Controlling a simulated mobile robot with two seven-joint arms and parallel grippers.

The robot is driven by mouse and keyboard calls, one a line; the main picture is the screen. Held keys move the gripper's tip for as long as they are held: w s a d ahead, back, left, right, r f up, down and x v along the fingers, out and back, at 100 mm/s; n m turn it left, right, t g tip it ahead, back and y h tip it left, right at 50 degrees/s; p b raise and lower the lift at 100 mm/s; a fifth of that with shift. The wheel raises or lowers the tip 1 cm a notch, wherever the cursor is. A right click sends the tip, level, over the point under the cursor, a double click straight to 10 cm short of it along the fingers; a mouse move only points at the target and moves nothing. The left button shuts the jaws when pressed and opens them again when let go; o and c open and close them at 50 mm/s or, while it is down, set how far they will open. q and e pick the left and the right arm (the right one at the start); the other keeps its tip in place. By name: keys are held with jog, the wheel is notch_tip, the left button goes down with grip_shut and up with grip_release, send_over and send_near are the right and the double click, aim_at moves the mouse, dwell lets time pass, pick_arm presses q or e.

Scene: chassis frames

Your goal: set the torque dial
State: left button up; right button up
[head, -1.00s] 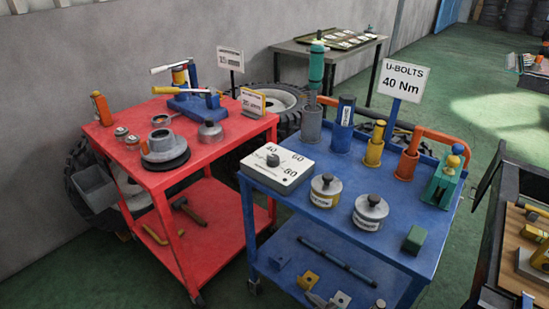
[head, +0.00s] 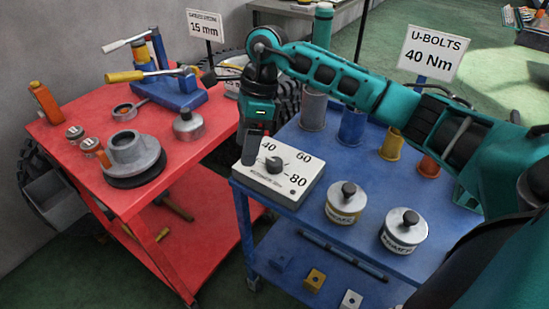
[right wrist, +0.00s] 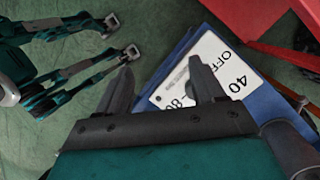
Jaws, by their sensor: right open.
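The torque dial box (head: 281,181) is a white block with a dark round knob (head: 273,164) and the marks 40, 60 and 80. It sits at the near left corner of the blue cart's top. My right gripper (head: 249,157) points down at the box's left end, beside the knob; whether it touches the box is unclear. In the right wrist view its two dark fingers (right wrist: 166,78) are apart with nothing between them, and the box (right wrist: 205,73) shows partly behind one finger. That view shows OFF, 40 and part of 80. The knob's setting is unclear. My left gripper is not in the head view.
The U-bolts sign (head: 433,53) reads 40 Nm. Two lidded tins (head: 346,203) (head: 403,232) stand right of the box on the blue cart (head: 310,220). Coloured holders stand behind, under my right arm. The red cart (head: 180,184) on the left holds a grey hub (head: 134,155) and tools.

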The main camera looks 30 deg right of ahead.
aim_at(275, 161)
jog(key=w+d+r+h, duration=0.1)
jog(key=d+r+h, duration=0.2)
jog(key=d, duration=0.4)
jog(key=f, duration=1.2)
jog(key=shift+w+d+f, duration=0.1)
jog(key=shift+d+f, duration=0.1)
jog(key=shift+f, duration=0.05)
jog(key=shift+c, duration=0.2)
jog(key=c, duration=1)
